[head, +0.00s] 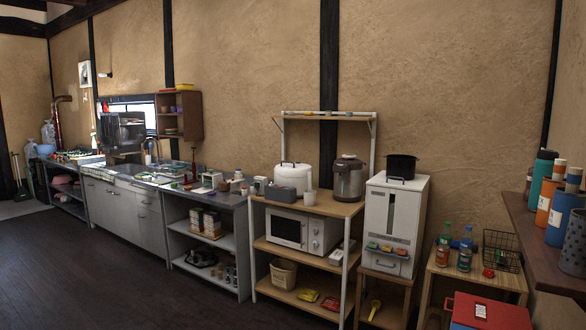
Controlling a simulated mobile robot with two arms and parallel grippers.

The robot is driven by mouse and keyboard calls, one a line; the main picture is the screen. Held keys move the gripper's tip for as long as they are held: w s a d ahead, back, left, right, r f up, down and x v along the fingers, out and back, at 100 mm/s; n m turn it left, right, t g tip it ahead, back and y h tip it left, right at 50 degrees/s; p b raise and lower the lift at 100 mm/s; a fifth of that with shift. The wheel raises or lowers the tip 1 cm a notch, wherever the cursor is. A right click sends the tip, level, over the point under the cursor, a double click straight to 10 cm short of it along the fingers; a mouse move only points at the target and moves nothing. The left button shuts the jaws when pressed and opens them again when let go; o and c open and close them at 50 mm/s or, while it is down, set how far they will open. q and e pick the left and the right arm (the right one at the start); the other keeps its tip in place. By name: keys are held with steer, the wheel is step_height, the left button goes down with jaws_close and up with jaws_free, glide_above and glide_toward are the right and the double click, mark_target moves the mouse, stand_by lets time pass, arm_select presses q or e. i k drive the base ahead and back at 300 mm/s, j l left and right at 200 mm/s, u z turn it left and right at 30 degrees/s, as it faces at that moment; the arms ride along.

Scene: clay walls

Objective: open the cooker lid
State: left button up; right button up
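A white rice cooker (292,178) with a rounded lid and a dark handle arching over the top stands on the upper wooden shelf of a rack, near the middle of the view. Its lid looks closed. A grey and dark hot water pot (348,178) stands to the right of it on the same shelf. A white cup (310,197) stands in front of the cooker. Neither of my grippers shows in the head view. The cooker is some distance away across the room.
The rack (352,209) also holds a white microwave (301,230). A white cabinet (394,215) with a black pot (401,166) on it stands to its right. A sink counter runs left. A shelf (545,240) with bottles juts in at right. The dark floor (120,270) is clear at left.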

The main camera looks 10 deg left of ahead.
mark_target(291, 170)
steer(key=i+j, duration=0.2)
steer(key=i, duration=0.3)
steer(key=i+j, duration=0.25)
steer(key=i, duration=0.25)
steer(key=i+j+z, duration=0.1)
steer(key=i, duration=0.35)
steer(key=j, duration=0.1)
